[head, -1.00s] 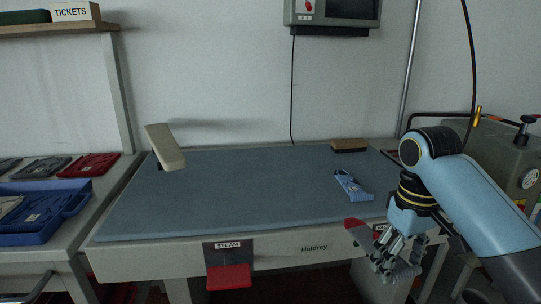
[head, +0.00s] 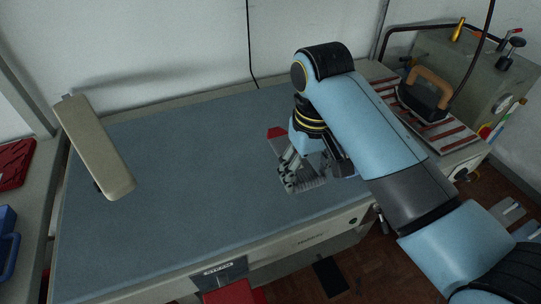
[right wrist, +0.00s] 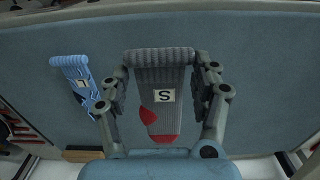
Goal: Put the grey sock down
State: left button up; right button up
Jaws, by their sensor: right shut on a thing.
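The grey sock (right wrist: 162,75) has a red heel and toe and a white tag marked S. It lies between the fingers of my right gripper (right wrist: 164,66), which is shut on it. In the head view the right gripper (head: 303,176) is over the blue pressing table (head: 190,170), with the sock's red toe (head: 277,132) showing beyond the fingers. I cannot tell whether the sock touches the table. My left gripper is not in view.
A blue sock (right wrist: 80,83) tagged L lies on the table beside the grey one in the wrist view. A padded arm board (head: 97,150) stands at the table's left. An iron (head: 425,95) rests at the back right. The table's middle left is clear.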

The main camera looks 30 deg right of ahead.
jog(key=w+f, duration=0.1)
jog(key=w, duration=0.1)
jog(key=w+f, duration=0.2)
jog(key=w, duration=0.1)
jog(key=w+f, duration=0.1)
jog(key=w, duration=0.1)
jog(key=shift+w+a+f, duration=0.15)
jog(key=shift+w+f, duration=0.05)
jog(key=shift+w, duration=0.05)
jog(key=shift+w+f, duration=0.1)
jog(key=shift+w, duration=0.1)
notch_tip(320, 180, down, 4)
jog(key=shift+f, duration=0.1)
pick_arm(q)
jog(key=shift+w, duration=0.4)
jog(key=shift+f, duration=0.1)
pick_arm(e)
jog(key=o, duration=1)
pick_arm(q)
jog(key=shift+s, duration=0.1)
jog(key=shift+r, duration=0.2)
pick_arm(e)
notch_tip(320, 180, up, 12)
jog(key=shift+r, duration=0.1)
